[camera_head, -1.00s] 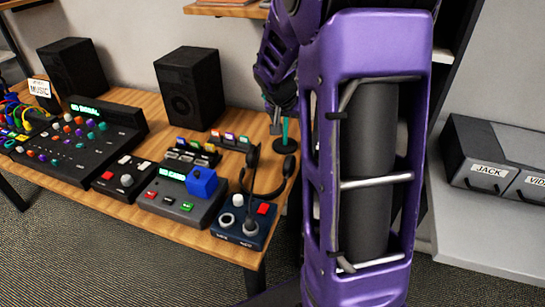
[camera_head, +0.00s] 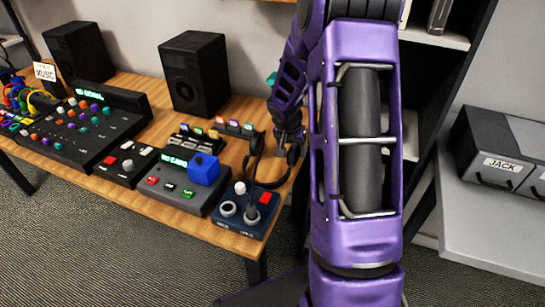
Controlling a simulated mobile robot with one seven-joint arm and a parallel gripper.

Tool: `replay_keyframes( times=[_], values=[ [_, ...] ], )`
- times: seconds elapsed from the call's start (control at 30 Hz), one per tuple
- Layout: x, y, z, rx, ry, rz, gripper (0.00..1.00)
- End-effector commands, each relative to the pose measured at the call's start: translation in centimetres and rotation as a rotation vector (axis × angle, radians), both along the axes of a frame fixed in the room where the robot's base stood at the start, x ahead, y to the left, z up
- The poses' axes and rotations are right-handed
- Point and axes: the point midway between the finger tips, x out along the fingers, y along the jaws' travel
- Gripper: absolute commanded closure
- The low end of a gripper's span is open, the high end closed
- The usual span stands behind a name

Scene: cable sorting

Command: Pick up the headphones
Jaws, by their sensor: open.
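The black headphones (camera_head: 258,155) are at the right end of the wooden table, beside the blue-black control box. Their thin band and cable-like parts show, but my arm hides part of them. My gripper (camera_head: 291,146) is low over the table at the headphones' right side, close to one ear cup. Its fingers are dark and small here. It is open, and I cannot tell whether it touches the headphones.
A control box (camera_head: 245,225) with a joystick stands at the table's front right corner. A console with a blue cube (camera_head: 203,169), a mixer (camera_head: 75,140) and two black speakers (camera_head: 195,72) fill the table. Labelled drawers (camera_head: 503,165) sit on a grey surface at right.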

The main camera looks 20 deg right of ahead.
Motion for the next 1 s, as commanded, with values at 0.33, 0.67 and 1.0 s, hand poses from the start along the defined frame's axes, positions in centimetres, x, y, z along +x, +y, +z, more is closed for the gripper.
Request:
replay_keyframes(
  times=[0.33, 0.67, 1.0],
  values=[
    [0.9, -0.5, -4.0, 0.0, 0.002, 0.001, 0.28],
    [1.4, -0.9, -5.2, -0.001, -0.001, 0.0, 0.28],
    [1.4, -0.9, -5.2, -0.001, -0.001, 0.0, 0.76]
  ],
)
